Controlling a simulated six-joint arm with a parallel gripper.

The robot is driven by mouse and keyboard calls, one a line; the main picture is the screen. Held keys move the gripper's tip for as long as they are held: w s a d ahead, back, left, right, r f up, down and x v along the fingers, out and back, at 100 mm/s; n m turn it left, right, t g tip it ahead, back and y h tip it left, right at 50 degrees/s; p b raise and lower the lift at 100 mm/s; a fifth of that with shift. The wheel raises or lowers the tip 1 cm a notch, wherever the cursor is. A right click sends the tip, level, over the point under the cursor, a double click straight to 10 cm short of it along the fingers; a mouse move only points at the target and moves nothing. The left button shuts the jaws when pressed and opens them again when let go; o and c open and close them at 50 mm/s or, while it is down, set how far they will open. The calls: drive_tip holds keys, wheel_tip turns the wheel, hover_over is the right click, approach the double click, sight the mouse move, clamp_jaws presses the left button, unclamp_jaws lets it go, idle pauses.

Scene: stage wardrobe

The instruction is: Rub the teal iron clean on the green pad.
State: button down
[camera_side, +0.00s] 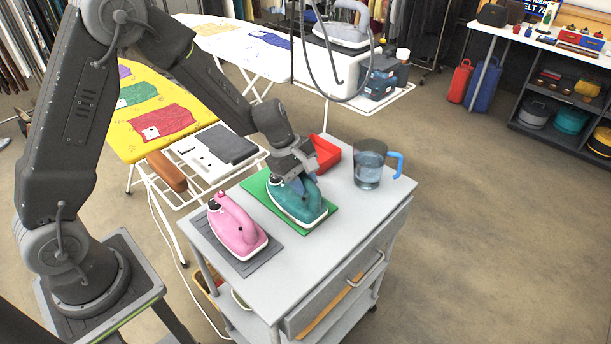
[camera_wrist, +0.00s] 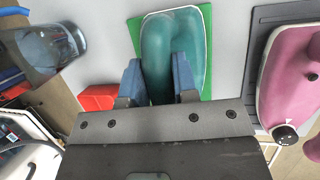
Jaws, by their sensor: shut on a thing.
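The teal iron (camera_side: 297,201) is on the green pad (camera_side: 257,186) on top of the grey cart. My gripper (camera_side: 297,181) is above the iron's back end, with its fingers on the handle. In the wrist view, the blue fingers of my gripper (camera_wrist: 158,85) are shut on the teal iron (camera_wrist: 186,35), one on each side of the handle. The green pad (camera_wrist: 135,28) shows around the iron's edges. The iron's soleplate is hidden, so I cannot tell whether it touches the pad.
A pink iron (camera_side: 236,226) stands on a dark grey mat (camera_side: 272,248) left of the pad. A clear jug (camera_side: 369,165) with a blue handle and a red tray (camera_side: 326,153) stand behind and to the right. The cart's front right top (camera_side: 345,220) is clear.

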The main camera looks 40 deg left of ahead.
drive_tip(key=shift+w+a, duration=0.2)
drive_tip(key=shift+a, duration=1.9)
drive_tip(key=shift+w+a, duration=0.15)
drive_tip(key=shift+a, duration=1.95)
drive_tip(key=shift+w+d, duration=0.2)
drive_tip(key=shift+d, duration=2.1)
drive_tip(key=shift+w+d, duration=0.15)
drive_tip(key=shift+d, duration=2.15)
drive_tip(key=shift+w+a, duration=0.2)
drive_tip(key=shift+a, duration=2.1)
drive_tip(key=shift+w+a, duration=0.2)
drive_tip(key=shift+a, duration=2.05)
drive_tip(key=shift+s+d, duration=0.15)
drive_tip(key=shift+d, duration=1.4)
drive_tip(key=shift+s+d, duration=0.15)
drive_tip(key=shift+d, duration=1.4)
drive_tip(key=shift+s+d, duration=0.15)
drive_tip(key=shift+d, duration=1.4)
drive_tip(key=shift+s+a, duration=0.2)
drive_tip(key=shift+a, duration=2.1)
drive_tip(key=shift+s+a, duration=0.15)
drive_tip(key=shift+a, duration=2.15)
drive_tip(key=shift+w+d, duration=0.2)
drive_tip(key=shift+d, duration=2.15)
drive_tip(key=shift+a+r, duration=0.1)
drive_tip(key=shift+r, duration=4.05)
